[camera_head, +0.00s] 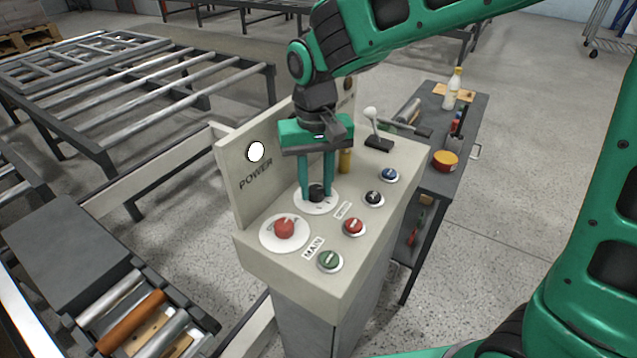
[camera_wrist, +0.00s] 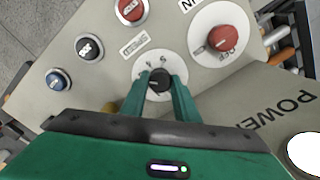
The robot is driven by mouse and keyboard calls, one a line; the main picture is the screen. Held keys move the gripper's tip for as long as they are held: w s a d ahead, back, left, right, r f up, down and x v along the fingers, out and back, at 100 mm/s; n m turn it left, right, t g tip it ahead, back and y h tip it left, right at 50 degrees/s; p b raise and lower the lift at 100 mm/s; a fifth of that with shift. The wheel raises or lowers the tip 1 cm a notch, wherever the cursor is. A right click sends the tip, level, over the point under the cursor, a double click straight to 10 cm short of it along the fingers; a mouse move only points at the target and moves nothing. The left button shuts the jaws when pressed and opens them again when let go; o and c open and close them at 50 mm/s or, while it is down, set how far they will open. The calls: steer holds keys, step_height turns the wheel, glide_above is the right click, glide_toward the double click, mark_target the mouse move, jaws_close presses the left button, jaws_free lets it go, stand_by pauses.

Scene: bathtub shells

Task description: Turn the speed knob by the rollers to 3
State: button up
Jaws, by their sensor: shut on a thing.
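The black speed knob (camera_head: 317,193) sits on a white numbered dial (camera_head: 311,207) on the control panel. It also shows in the wrist view (camera_wrist: 159,82), on its dial (camera_wrist: 150,60) beside a label reading SPEED (camera_wrist: 134,44). My gripper (camera_head: 316,192) points down from above, with its two green fingers one on each side of the knob, shut on it. In the wrist view the fingers (camera_wrist: 160,80) flank the knob. Some dial numbers show, but the fingers hide part of the dial, and I cannot tell which number the knob points to.
A red main knob (camera_head: 284,229) and green (camera_head: 330,260), red (camera_head: 354,227), black (camera_head: 374,199) and blue (camera_head: 390,175) buttons are close by. A lever (camera_head: 374,125) stands behind. The upright POWER panel (camera_head: 250,180) has a lit white lamp (camera_head: 256,152). Rollers (camera_head: 135,310) lie lower left.

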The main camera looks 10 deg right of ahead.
mark_target(316, 188)
steer(key=shift+w+r, duration=0.15)
steer(key=shift+w, duration=0.05)
steer(key=o, duration=1.1)
steer(key=shift+c, duration=0.2)
steer(key=shift+s, duration=0.1)
step_height(316, 188, up, 11)
steer(key=shift+f, duration=0.2)
